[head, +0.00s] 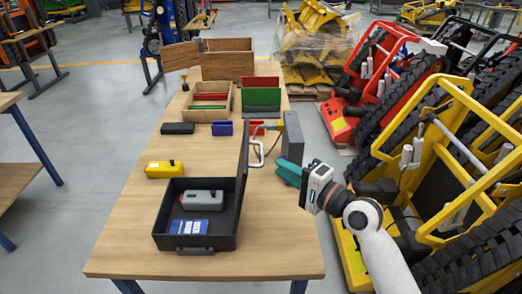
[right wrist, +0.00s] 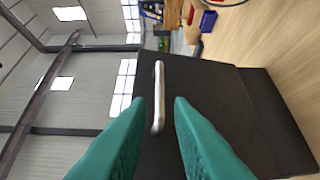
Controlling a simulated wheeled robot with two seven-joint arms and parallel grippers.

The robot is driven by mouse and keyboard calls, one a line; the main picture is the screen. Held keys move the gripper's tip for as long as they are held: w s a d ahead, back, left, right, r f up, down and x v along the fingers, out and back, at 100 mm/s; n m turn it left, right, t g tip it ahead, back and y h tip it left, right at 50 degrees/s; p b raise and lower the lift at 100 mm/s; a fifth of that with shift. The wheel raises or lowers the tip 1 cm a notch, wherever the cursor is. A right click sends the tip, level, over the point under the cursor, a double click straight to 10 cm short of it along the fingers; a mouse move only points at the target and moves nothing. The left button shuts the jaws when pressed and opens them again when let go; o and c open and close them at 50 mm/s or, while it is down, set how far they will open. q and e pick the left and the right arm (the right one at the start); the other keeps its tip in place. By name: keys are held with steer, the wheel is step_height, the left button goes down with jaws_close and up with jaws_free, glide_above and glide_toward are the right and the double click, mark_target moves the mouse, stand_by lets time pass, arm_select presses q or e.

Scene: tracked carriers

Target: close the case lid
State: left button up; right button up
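The dark case (head: 224,243) stands open near the front of the table. Its lid (head: 244,152) stands upright on the right side, seen nearly edge-on, with a pale handle (head: 257,156) on its outer face. A grey device (head: 200,201) and a blue booklet (head: 188,227) lie in the case. My right gripper (head: 281,170) is right of the lid. In the right wrist view its teal fingers (right wrist: 160,103) are apart, with the silver handle (right wrist: 158,85) showing between the fingertips against the dark lid (right wrist: 215,115); contact cannot be told. My left gripper is not in view.
A yellow device (head: 164,170) lies behind the case. Black (head: 178,128) and blue (head: 222,128) boxes and a wooden tray (head: 202,116) are farther back. A grey panel (head: 292,138) stands near the table's right edge. Yellow tracked carriers (head: 425,165) stand to the right.

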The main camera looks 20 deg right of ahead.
mark_target(261, 154)
steer(key=x, duration=0.8)
steer(key=shift+p, duration=0.4)
steer(key=shift+c, duration=0.2)
jaws_close()
